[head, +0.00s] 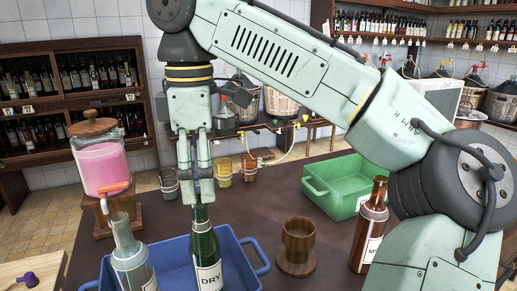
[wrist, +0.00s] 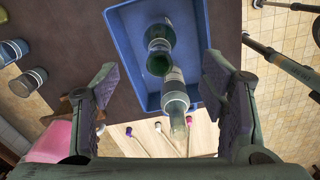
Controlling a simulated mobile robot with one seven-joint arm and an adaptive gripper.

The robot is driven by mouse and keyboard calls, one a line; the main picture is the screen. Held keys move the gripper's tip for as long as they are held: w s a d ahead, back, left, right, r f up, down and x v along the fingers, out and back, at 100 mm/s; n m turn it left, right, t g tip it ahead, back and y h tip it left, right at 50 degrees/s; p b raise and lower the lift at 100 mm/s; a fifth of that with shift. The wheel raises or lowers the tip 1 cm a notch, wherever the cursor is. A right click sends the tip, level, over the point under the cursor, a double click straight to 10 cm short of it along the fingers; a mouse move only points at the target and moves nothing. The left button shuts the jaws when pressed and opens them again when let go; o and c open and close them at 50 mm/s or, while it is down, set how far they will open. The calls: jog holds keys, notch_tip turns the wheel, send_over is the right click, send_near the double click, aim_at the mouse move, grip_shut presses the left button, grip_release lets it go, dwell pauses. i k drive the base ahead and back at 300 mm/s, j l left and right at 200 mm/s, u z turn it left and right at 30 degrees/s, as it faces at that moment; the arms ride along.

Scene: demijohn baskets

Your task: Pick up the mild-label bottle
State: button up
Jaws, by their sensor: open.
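A brown bottle (head: 366,240) stands upright on the dark table at the right, beside my arm. The lettering on its pale label seems to begin "MI"; the rest is hard to read. My gripper (head: 201,196) is at the left, well away from it, pointing down over the neck of a green bottle (head: 206,246) labelled DRY. In the wrist view my gripper (wrist: 160,88) is open, its fingers wide apart with nothing gripped. The green bottle (wrist: 158,62) and a clear grey bottle (wrist: 174,97) stand in the blue crate (wrist: 125,45). The brown bottle is not in the wrist view.
A green crate (head: 318,188) lies behind the brown bottle, and a brown wooden stand (head: 297,262) is to its left. A pink-filled jar (head: 103,165) stands at the left. Several small tumblers (head: 222,172) stand behind my gripper.

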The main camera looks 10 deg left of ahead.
aim_at(373, 215)
jog(key=k, duration=1)
